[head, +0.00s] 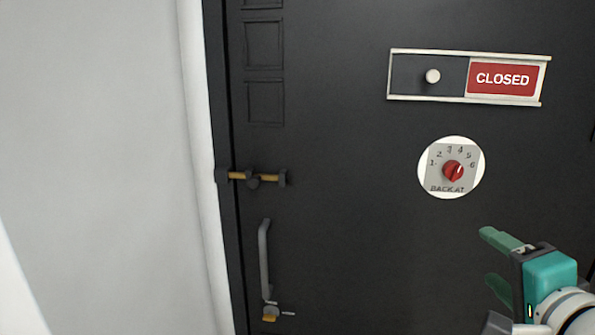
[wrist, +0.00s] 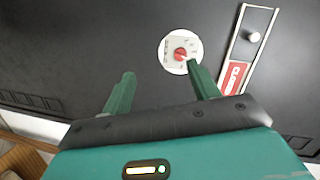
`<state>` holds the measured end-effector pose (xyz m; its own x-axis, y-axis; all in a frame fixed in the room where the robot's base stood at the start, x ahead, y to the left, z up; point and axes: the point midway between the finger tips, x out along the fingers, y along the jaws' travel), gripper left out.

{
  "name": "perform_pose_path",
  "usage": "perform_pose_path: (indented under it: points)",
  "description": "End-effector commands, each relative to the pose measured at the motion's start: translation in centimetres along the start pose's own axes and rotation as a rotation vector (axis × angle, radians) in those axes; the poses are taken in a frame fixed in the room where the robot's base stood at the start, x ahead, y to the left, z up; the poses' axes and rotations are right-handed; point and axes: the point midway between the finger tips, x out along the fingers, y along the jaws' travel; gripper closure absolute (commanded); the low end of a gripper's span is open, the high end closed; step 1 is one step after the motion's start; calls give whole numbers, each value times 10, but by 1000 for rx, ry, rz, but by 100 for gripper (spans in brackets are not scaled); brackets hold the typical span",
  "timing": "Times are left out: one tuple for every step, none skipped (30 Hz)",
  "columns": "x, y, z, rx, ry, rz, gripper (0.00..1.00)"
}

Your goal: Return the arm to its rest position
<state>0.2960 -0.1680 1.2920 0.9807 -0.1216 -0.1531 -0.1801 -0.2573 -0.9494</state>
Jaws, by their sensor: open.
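My gripper (head: 490,260) is at the lower right of the head view, in front of the dark door. Its two green fingers are apart with nothing between them. In the wrist view my gripper (wrist: 160,88) points toward the door, and the fingertips are apart from the round dial. The "BACK AT" dial (head: 452,170) has a red knob with its pointer near 6. The dial also shows beyond the right finger in the wrist view (wrist: 180,52). The rest of my arm is mostly out of view.
A sliding sign (head: 466,77) with a pale knob reads "CLOSED" on the dark door (head: 345,220). A brass bolt (head: 252,179) and a grey handle (head: 264,258) with a lock below sit at the door's left edge. A white wall (head: 95,130) stands at left.

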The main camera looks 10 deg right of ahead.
Motion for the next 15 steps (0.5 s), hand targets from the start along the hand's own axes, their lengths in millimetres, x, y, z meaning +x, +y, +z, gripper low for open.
perform_pose_path:
  points:
    - [6,3,16,-65,-44,29,40]
    - [10,6,26,-106,-70,47,40]
    - [14,10,40,-167,-109,73,40]
    - [17,13,50,-213,-140,93,40]
    - [19,17,62,-268,-175,116,40]
    - [23,24,78,-343,-225,148,40]
    - [24,30,91,-408,-269,174,40]
    - [26,37,106,-480,-318,204,40]
    - [27,49,126,-586,-389,246,40]
    - [26,59,141,-671,-448,280,40]
    - [25,70,155,-758,-509,315,40]
    - [22,84,172,-872,-588,359,40]
    - [18,94,182,-952,-643,390,40]
    - [15,102,190,-1023,-694,417,40]
    - [10,113,198,-1106,-752,448,40]
